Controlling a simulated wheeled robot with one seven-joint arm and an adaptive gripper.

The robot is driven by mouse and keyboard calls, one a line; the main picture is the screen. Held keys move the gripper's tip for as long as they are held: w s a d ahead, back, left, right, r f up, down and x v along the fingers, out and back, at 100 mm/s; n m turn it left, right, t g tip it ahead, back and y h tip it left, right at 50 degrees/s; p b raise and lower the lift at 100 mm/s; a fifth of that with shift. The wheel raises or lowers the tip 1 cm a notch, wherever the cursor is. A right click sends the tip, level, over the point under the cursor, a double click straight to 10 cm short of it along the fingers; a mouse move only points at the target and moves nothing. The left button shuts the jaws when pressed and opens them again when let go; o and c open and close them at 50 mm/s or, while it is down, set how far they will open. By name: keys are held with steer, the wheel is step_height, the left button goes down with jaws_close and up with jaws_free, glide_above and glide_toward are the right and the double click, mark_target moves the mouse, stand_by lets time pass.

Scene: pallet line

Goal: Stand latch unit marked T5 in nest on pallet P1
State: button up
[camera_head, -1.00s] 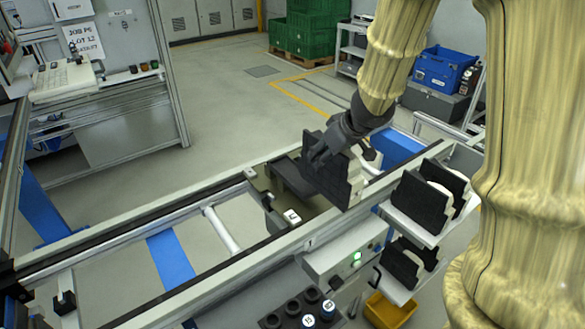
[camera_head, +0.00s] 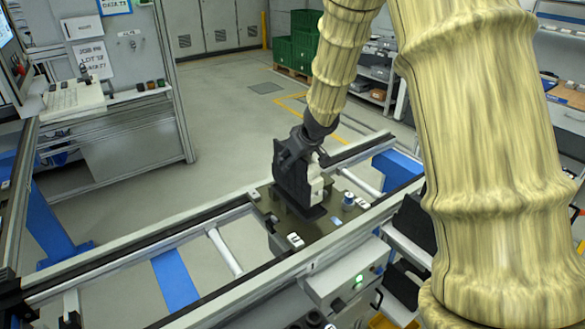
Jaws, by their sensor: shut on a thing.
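My gripper (camera_head: 293,146) is shut on a black and cream latch unit (camera_head: 314,187). It holds the unit roughly upright over the pallet (camera_head: 325,229), a dark olive plate lying between the conveyor rails. The unit's black foot is low over the middle of the pallet. I cannot tell whether it touches, and the nest beneath is hidden by the unit. The fingers partly cover the unit's upper left side. No T5 or P1 mark can be read. A small blue and white cylinder (camera_head: 348,199) and a small white block (camera_head: 295,240) sit on the pallet near the unit.
The conveyor's near rail (camera_head: 225,289) and far rail (camera_head: 150,225) run along both sides. A control box with a green light (camera_head: 359,279) stands at the near side. More dark units (camera_head: 413,222) sit on a rack at right, partly behind my arm.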

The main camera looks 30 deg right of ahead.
step_height(320, 180, down, 2)
steer(key=shift+f+b, duration=0.25)
steer(key=shift+b, duration=0.35)
steer(key=shift+f, duration=0.45)
steer(key=shift+r, duration=0.15)
steer(key=o, duration=1.2)
steer(key=shift+f, duration=0.2)
steer(key=shift+o, duration=0.2)
steer(key=shift+r, duration=0.15)
